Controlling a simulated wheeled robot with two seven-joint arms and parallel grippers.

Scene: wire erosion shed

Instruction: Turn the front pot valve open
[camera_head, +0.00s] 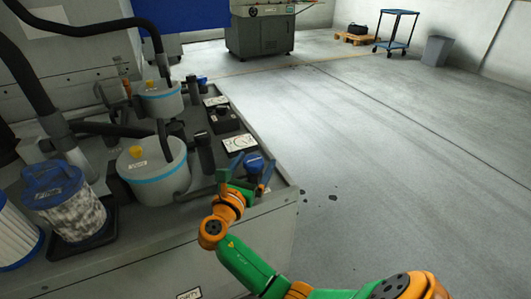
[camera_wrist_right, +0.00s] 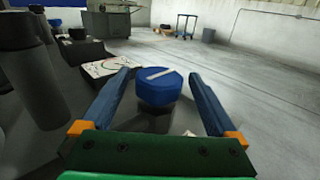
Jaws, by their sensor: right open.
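The front pot valve has a round blue knob with a pale bar on top (camera_wrist_right: 159,87), standing on a dark base. In the head view the blue knob (camera_head: 253,161) is at the right front corner of the bench, partly hidden by my right gripper (camera_head: 250,173). In the right wrist view my right gripper (camera_wrist_right: 164,100) is open, with one blue finger on each side of the knob. I cannot tell whether the fingers touch it. The front pot (camera_head: 153,172) is grey with a light blue band and a yellow cap, left of the gripper. My left gripper is not in view.
A second pot (camera_head: 160,101) with another blue knob (camera_head: 201,80) stands farther back. Dark posts (camera_head: 205,152) and a dial plate (camera_head: 240,142) are close to the gripper. Filter cartridges (camera_head: 62,205) stand at left.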

